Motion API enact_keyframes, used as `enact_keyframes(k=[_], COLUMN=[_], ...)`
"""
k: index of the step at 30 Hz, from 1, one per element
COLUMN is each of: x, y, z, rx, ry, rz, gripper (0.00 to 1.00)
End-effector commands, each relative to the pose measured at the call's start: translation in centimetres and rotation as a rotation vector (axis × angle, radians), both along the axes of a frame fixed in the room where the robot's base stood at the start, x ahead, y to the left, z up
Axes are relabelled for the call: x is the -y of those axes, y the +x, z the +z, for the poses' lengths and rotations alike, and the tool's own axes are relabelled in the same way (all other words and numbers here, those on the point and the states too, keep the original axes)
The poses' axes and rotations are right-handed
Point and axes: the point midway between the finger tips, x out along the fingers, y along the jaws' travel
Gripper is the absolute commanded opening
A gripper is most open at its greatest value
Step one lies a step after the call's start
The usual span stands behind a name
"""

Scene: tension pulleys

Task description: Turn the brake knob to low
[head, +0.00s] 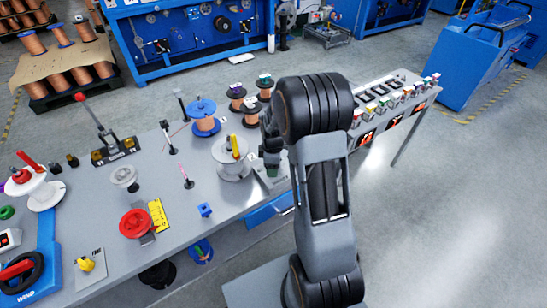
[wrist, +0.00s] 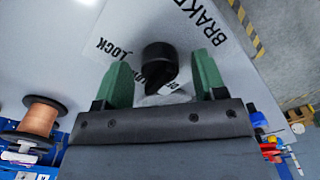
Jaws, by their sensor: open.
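The brake knob (wrist: 159,60) is black and round with a pointed end. It sits on a pale plate (wrist: 120,22) printed BRAKE and LOCK; other lettering beside the knob is partly covered, and I cannot read it surely. The knob's pointed end faces toward my gripper in the wrist view. My gripper (wrist: 161,66) is open, with one green finger on either side of the knob and visible gaps between. In the head view my gripper (head: 271,160) is low over the plate (head: 276,180) near the bench's front edge; the knob is hidden there.
A white spool with a yellow part (head: 232,158) stands close left of my gripper. Copper spools (head: 237,97) stand behind it. A panel with several coloured buttons (head: 398,98) lies to the right. A copper spool (wrist: 42,117) also shows in the wrist view. Bench space around the small blue block (head: 205,210) is fairly clear.

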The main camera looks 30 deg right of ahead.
Motion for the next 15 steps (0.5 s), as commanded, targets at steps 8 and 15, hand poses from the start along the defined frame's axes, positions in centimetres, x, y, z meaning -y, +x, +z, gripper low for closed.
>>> enact_keyframes(k=[8,15], x=[0.1,0.1], y=[0.1,0.1], z=[4.6,9.3], rx=[0.006,0.004], ry=[-0.001,-0.001], rz=[-0.001,-0.001], gripper=[0.64,0.64])
